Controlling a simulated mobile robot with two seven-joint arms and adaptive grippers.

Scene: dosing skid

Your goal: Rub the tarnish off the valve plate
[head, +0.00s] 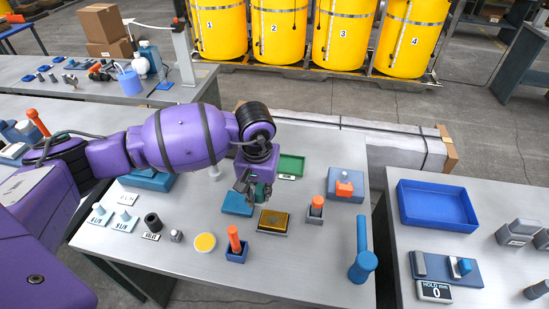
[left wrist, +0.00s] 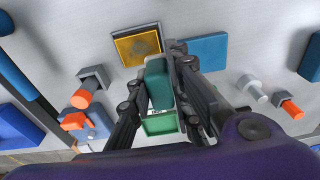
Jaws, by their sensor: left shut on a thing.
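The valve plate (head: 273,221) is a square brownish-gold plate in a grey frame, lying on the grey bench; its face looks dull and tarnished. It shows at the top of the left wrist view (left wrist: 137,45). My left gripper (head: 252,196) is shut on a dark green block (left wrist: 157,80), probably a rubbing pad. Gripper and block are just behind the plate in the head view, seemingly above the bench and apart from the plate. The gripper's fingers hide part of the block. My right gripper is in neither view.
A blue pad (head: 237,204) lies left of the plate, a green tray (head: 292,166) behind it. Orange-handled pieces in holders (head: 237,246) (head: 316,208) stand nearby. A tall blue post (head: 362,262) stands at the front right. A yellow disc (head: 205,242) lies front left.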

